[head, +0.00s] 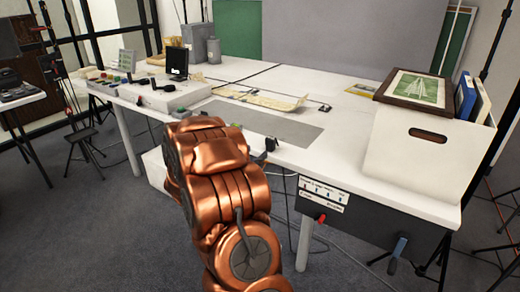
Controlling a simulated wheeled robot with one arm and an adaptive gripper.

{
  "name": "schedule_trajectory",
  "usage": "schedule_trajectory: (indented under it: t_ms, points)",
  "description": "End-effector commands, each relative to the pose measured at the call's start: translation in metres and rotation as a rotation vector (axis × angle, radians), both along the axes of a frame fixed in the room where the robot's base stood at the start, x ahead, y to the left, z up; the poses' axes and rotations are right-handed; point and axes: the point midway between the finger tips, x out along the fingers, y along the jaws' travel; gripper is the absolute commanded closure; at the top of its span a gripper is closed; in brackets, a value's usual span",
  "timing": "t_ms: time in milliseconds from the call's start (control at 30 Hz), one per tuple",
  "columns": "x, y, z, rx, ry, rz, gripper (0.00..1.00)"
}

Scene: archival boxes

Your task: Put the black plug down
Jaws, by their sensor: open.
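My copper-coloured arm rises from the bottom of the head view to the front edge of the white table (345,148). My gripper (225,128) is at its far end, open and mostly hidden behind the arm. A small dark piece (270,145) shows just right of the arm's end, by the table's front edge. I cannot tell whether it is the black plug or part of my gripper. I cannot make out the black plug for certain, and nothing is clearly seen between the fingers.
A grey mat (295,132) lies on the table beyond my arm. A white box (425,155) with a framed picture (415,88) stands at the right. A small black screen (177,63) and a handset (163,87) are at the left. Papers (262,98) lie mid-table.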

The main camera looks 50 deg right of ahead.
Motion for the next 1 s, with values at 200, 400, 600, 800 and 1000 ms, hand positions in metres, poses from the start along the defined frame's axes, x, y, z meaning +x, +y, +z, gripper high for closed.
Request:
schedule_trajectory:
  t_ms: [200,400,600,800,1000]
  points:
    - [0.0,0.013,0.001,-0.002,0.0,0.001,0.39]
    - [0.0,0.015,0.0,0.0,-0.001,0.003,0.39]
    - [0.033,0.033,-0.003,0.091,-0.041,0.119,0.39]
    - [0.104,0.102,-0.009,0.321,-0.082,0.409,0.39]
    - [0.147,0.2,-0.013,0.551,-0.038,0.701,0.39]
